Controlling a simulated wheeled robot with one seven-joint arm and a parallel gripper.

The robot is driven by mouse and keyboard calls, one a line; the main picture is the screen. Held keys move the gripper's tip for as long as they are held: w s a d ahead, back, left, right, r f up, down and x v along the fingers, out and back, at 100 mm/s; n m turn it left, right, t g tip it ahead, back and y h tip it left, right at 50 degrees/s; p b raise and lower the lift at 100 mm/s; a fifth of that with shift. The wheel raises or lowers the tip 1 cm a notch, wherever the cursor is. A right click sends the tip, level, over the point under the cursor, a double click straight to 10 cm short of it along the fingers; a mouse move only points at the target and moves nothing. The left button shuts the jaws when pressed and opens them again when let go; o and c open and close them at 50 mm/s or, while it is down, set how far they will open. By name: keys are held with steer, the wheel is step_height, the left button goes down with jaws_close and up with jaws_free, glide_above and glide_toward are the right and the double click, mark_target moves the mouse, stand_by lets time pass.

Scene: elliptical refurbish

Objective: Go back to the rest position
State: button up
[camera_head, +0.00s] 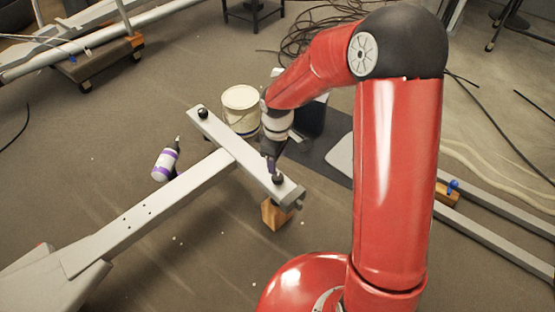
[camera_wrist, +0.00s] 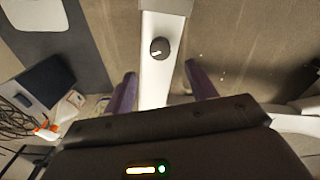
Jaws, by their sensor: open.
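My gripper (camera_head: 271,168) is at the end of my red arm, over the right end of a grey T-shaped metal beam (camera_head: 232,148). In the wrist view its two purple fingers (camera_wrist: 160,85) are spread apart and nothing is between their tips. A dark round knob (camera_head: 278,180) stands on the beam's right end, close below the fingers. It also shows in the wrist view as a black knob (camera_wrist: 159,48) on the pale bar (camera_wrist: 165,15), ahead of the fingers. A second dark knob (camera_head: 202,113) sits on the beam's other end.
A wooden block (camera_head: 276,214) stands under the beam's right end. A white bucket (camera_head: 240,108) is behind the beam. A white and purple bottle (camera_head: 165,164) lies on the floor at left. Cables (camera_head: 315,30) lie at the back. Floor at front left of my base is open.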

stand_by(0.4)
steer(key=s+d+r+m+t+p, duration=0.1)
steer(key=d+r+m, duration=0.15)
steer(key=r, duration=0.25)
steer(key=s+d+r+m+p, duration=0.1)
steer(key=s+d+r, duration=0.15)
steer(key=r, duration=0.35)
steer(key=s+d+r+m+t+p, duration=0.1)
steer(key=s+d+r+m, duration=0.3)
steer(key=s+r, duration=0.4)
steer(key=s+d+r+m+t+p, duration=0.1)
steer(key=s+d+r+m+t, duration=0.2)
steer(key=s+r, duration=0.6)
steer(key=shift+d+m+t+p, duration=0.35)
steer(key=shift+d+m, duration=0.5)
steer(key=shift+m, duration=0.2)
